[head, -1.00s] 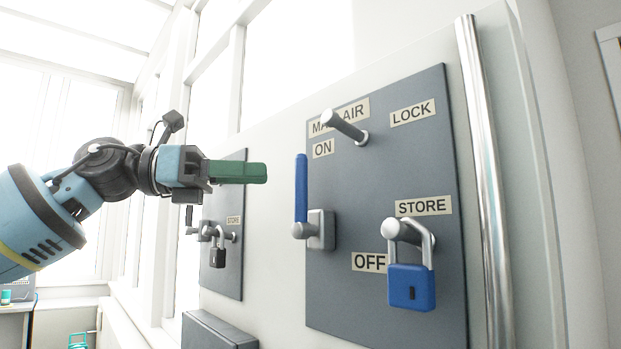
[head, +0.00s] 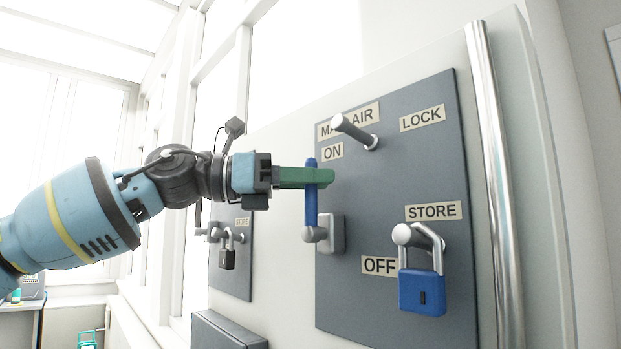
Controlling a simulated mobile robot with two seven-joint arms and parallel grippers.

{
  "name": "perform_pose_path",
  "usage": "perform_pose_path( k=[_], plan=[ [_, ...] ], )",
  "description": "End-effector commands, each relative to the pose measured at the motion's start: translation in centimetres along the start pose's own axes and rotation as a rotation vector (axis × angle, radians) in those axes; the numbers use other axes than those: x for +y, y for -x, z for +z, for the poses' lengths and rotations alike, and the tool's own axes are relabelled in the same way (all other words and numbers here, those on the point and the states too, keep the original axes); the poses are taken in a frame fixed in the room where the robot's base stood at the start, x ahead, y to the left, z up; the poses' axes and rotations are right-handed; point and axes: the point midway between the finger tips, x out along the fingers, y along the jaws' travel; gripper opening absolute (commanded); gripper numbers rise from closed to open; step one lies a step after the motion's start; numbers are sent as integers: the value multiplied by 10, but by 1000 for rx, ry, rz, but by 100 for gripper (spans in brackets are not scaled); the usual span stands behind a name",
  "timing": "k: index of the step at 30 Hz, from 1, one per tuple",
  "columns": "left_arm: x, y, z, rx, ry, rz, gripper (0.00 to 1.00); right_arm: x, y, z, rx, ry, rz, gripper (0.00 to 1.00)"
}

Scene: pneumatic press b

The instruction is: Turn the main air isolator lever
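The main air isolator lever (head: 311,205) is a blue handle on a grey pivot at the middle left of the large grey panel (head: 390,180). It points up, towards the ON label (head: 333,150). The OFF label (head: 379,266) is lower right of the pivot. My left gripper (head: 322,177), with green fingers, comes in from the left at the upper part of the handle. My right gripper is not in view.
A grey peg (head: 354,131) sticks out above the lever. A blue padlock (head: 422,290) hangs from another peg under the STORE label (head: 433,212). A vertical metal rail (head: 493,180) stands at right. A smaller panel (head: 238,278) with a dark padlock (head: 227,258) is farther left.

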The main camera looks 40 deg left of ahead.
Motion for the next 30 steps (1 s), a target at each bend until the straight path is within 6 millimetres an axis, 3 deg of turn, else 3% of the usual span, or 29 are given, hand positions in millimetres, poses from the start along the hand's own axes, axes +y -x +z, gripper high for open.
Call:
perform_pose_path(
  k=[8,16,30],
  plan=[
    [0,-1,0,0,0,1,35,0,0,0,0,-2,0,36],
    [0,-1,0,0,0,1,0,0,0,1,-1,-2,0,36],
    [-2,-2,0,21,-30,2,0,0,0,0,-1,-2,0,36]
  ],
)
